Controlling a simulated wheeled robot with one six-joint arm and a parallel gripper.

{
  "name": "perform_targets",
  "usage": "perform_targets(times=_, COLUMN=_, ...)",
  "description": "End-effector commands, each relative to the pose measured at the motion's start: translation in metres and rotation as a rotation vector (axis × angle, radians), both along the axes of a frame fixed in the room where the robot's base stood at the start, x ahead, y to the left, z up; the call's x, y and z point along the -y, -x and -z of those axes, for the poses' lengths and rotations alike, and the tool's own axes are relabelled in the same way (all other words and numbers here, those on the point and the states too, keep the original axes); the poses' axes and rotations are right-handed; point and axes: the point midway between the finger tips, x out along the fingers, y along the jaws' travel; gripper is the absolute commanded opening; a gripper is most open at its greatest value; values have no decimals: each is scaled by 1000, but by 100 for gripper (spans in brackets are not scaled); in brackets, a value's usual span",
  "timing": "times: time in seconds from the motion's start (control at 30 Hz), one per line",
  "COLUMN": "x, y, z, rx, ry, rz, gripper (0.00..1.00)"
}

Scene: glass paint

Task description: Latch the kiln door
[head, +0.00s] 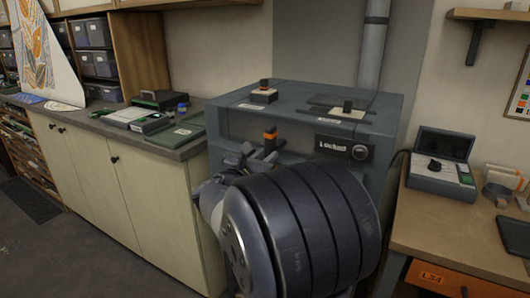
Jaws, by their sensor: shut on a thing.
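The kiln (295,98) is a grey-blue metal box in the middle of the head view. Its front shows a dark plate (330,144) with a white label, too small to read surely, and a round knob (359,152). An upright handle with an orange band and dark tip (270,133) stands at the kiln's front, left of the plate. My gripper (262,152) is at this handle and shut on it. My arm hides most of the kiln's front below, so I cannot tell how the door sits or whether the latch is engaged.
Two small blocks with handles (264,93) (346,110) sit on the kiln top. A flue pipe (373,45) rises behind. A cabinet counter with trays (140,115) stands left; a wooden desk (440,218) with an open-lidded device (441,170) stands right.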

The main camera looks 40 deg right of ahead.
Motion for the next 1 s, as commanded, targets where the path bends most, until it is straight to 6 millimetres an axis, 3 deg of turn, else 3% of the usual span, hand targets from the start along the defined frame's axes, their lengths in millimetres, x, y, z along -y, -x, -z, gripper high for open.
perform_targets(times=0.57, x=0, y=0, z=1, rx=-36, ry=14, rz=0, gripper=0)
perform_targets(times=0.6, x=0, y=0, z=1, rx=-36, ry=14, rz=0, gripper=23)
perform_targets(times=0.83, x=0, y=0, z=1, rx=-33, ry=14, rz=0, gripper=42)
perform_targets(times=1.0, x=0, y=0, z=0, rx=-32, ry=13, rz=0, gripper=44)
